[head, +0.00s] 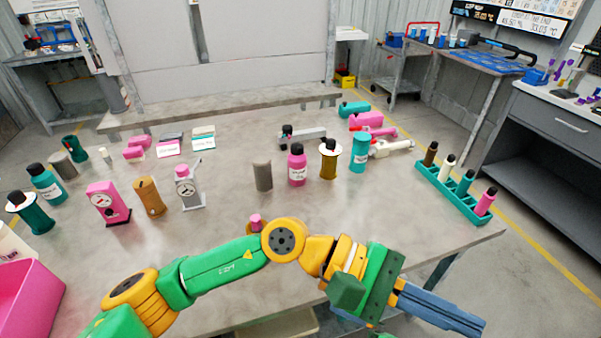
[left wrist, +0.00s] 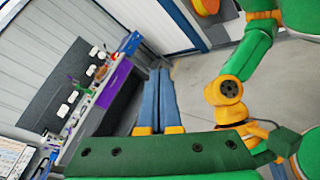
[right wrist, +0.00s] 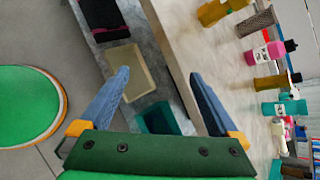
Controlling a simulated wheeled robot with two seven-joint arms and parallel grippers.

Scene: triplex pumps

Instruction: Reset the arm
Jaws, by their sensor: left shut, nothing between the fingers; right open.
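My left arm reaches across the front of the grey table (head: 225,225) in the head view. Its left gripper (head: 465,325) points to the lower right, past the table's front right edge. In the left wrist view the left gripper (left wrist: 162,72) has its two blue fingers together with nothing between them. In the right wrist view my right gripper (right wrist: 165,85) is open and empty, its blue fingers wide apart near the table edge. The right gripper does not show in the head view.
Bottles, including a pink bottle (head: 297,168), and pink and grey gauges stand on the table. A teal rack (head: 455,195) with several small bottles sits at its right edge. A pink bin (head: 28,305) is at the lower left. A grey drawer cabinet (head: 560,130) stands at right.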

